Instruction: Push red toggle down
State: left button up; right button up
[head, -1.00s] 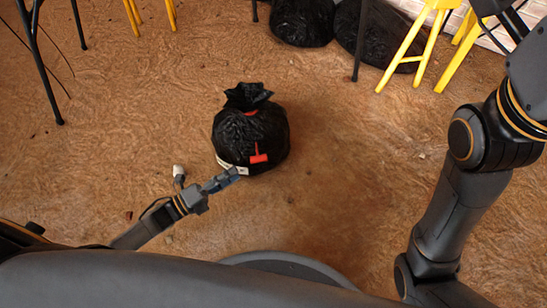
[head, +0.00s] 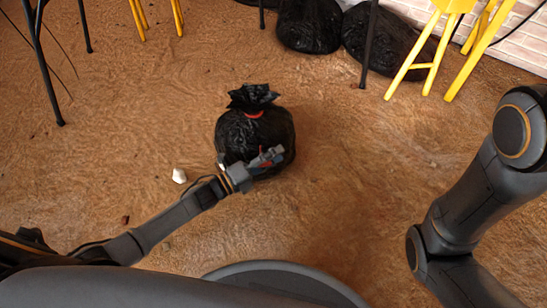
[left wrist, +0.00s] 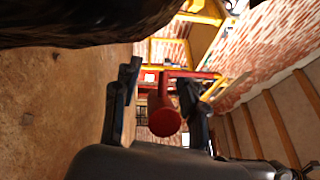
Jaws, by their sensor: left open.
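A black bag (head: 240,128) with a red tie at its neck sits on the floor in the head view. My left gripper (head: 268,157) is at the front of the bag, low on its side, and covers most of the red toggle there. In the left wrist view, the red toggle (left wrist: 163,118) shows its round end between the two open fingers of my left gripper (left wrist: 160,100). I cannot tell whether either finger touches it. The bag's dark side (left wrist: 80,22) fills the top left of that view. My right gripper is out of view.
Two more black bags (head: 308,25) (head: 385,42) lie at the back near a brick wall (head: 510,40). Yellow stool legs (head: 415,60) stand at the back right, dark legs at the left. A white chunk (head: 179,175) lies left of the bag. The floor around it is mostly clear.

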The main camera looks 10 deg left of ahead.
pick_arm(q)
grip_shut()
dwell(0.4)
notch_tip(320, 180, down, 6)
jog(key=b, duration=0.4)
jog(key=shift+f+b, duration=0.25)
jog(key=shift+b, duration=0.15)
jog(key=shift+a, duration=0.1)
grip_release()
jog(key=shift+f, duration=0.1)
